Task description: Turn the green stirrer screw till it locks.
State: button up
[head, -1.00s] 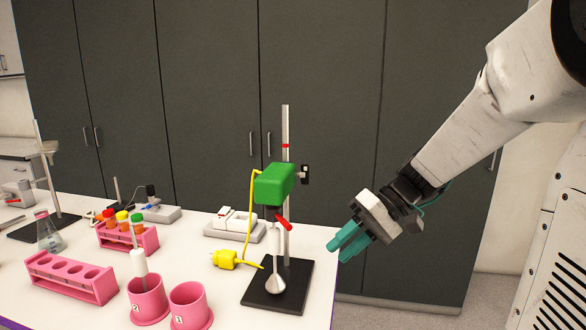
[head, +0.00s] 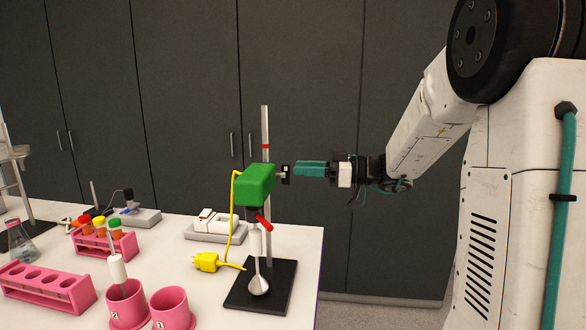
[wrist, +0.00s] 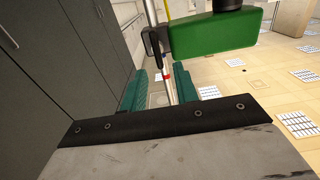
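The green stirrer (head: 255,184) is a box-shaped motor head clamped on an upright metal rod (head: 265,130). Its screw (head: 286,174) is a small dark knob on the rod's right side, and it also shows in the wrist view (wrist: 153,42) beside the green head (wrist: 215,36). My gripper (head: 297,168) is level, just right of the screw and pointing at it.
A black base plate (head: 276,291) carries the rod, near the right edge of the white table (head: 310,262). A yellow cable and plug (head: 206,262) lie left of it. Pink cups (head: 171,308) and pink racks (head: 72,285) stand further left. Dark cabinets are behind.

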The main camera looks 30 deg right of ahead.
aim_at(283, 174)
jog(key=shift+x, duration=1.7)
grip_shut()
jog(key=shift+d+m, duration=0.1)
jog(key=shift+m, duration=0.3)
jog(key=m, duration=0.5)
jog(key=w+f+m, duration=0.1)
jog(key=m, duration=0.5)
jog(key=d+f+m, duration=0.1)
jog(key=m, duration=0.5)
jog(key=shift+w, duration=0.3)
